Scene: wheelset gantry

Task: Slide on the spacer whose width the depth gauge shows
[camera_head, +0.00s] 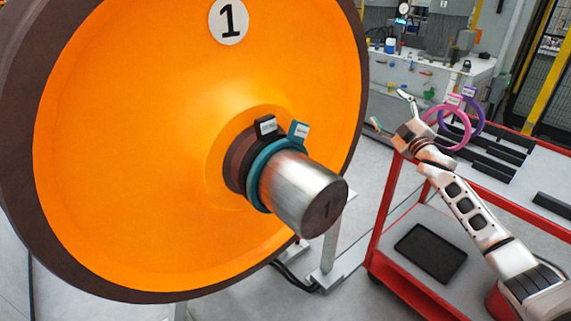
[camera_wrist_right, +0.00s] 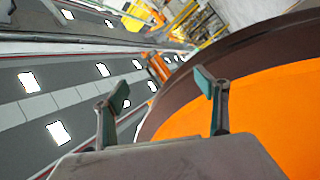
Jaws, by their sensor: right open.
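A large orange wheel (camera_head: 130,130) with a dark rim and a round "1" plate fills the left of the head view. Its steel axle end (camera_head: 300,195) points toward me. A dark ring with a tag (camera_head: 238,160) and a teal ring with a tag (camera_head: 262,172) sit around the axle. A pink ring (camera_head: 440,125) and a purple ring (camera_head: 474,120) with tags stand on the red cart. My right gripper (camera_head: 390,112) is open and empty, left of these rings; its fingers (camera_wrist_right: 160,92) show in the wrist view. My left gripper is out of view. The tag writing is too small to read.
The red cart (camera_head: 385,225) stands at the right with several dark holder bars on top and a black tray (camera_head: 432,252) on its lower shelf. A workbench (camera_head: 430,75) with small items and a round dial (camera_head: 404,8) is behind it.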

